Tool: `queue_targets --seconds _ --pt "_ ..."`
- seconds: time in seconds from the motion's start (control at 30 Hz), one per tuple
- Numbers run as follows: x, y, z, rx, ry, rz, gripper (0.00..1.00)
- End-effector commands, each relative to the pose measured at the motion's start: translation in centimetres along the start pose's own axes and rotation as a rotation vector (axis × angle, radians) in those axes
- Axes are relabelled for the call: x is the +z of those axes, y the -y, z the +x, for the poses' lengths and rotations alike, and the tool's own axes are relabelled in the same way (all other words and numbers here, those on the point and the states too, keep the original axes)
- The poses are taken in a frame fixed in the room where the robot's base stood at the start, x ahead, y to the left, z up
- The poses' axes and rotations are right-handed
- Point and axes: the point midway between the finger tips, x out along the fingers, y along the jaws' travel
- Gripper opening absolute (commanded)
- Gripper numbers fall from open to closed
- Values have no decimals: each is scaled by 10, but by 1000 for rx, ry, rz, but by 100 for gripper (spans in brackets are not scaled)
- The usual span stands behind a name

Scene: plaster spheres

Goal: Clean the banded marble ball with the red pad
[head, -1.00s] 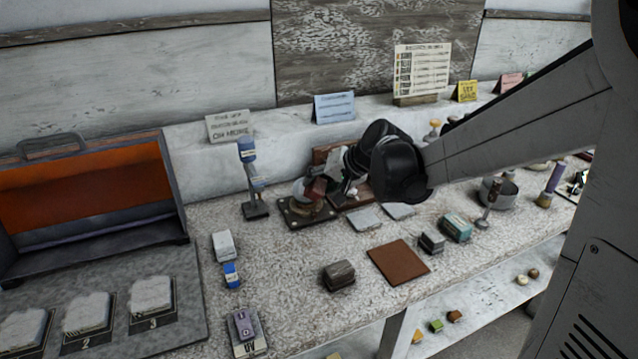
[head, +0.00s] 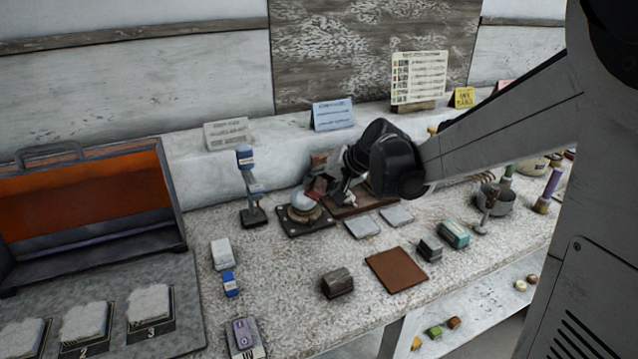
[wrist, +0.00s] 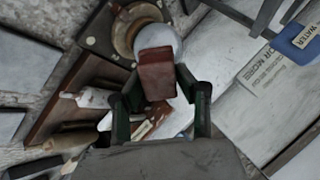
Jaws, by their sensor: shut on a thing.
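The ball (head: 303,201), pale and smooth, sits on a round brown ring on a dark square base (head: 306,228). It also shows in the wrist view (wrist: 167,38), partly covered by the pad; I cannot make out bands on it. The red pad (wrist: 155,72) is a brownish-red block between my fingertips. It shows small beside the ball's upper right in the head view (head: 319,187). My gripper (wrist: 157,88) is shut on the pad, and in the head view it (head: 328,184) reaches in from the right. I cannot tell whether pad and ball touch.
A brown tray with tools (wrist: 80,100) lies right beside the ball's base. Grey tiles (head: 362,227), a brown mat (head: 396,270) and a dark block (head: 338,281) lie in front. The bench between is partly clear.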

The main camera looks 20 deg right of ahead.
Motion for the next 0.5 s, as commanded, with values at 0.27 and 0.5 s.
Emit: queue_targets --seconds 0.27,0.5 --pt "12 0 0 0 0 -1 11" --pt "23 0 2 0 1 -1 11"
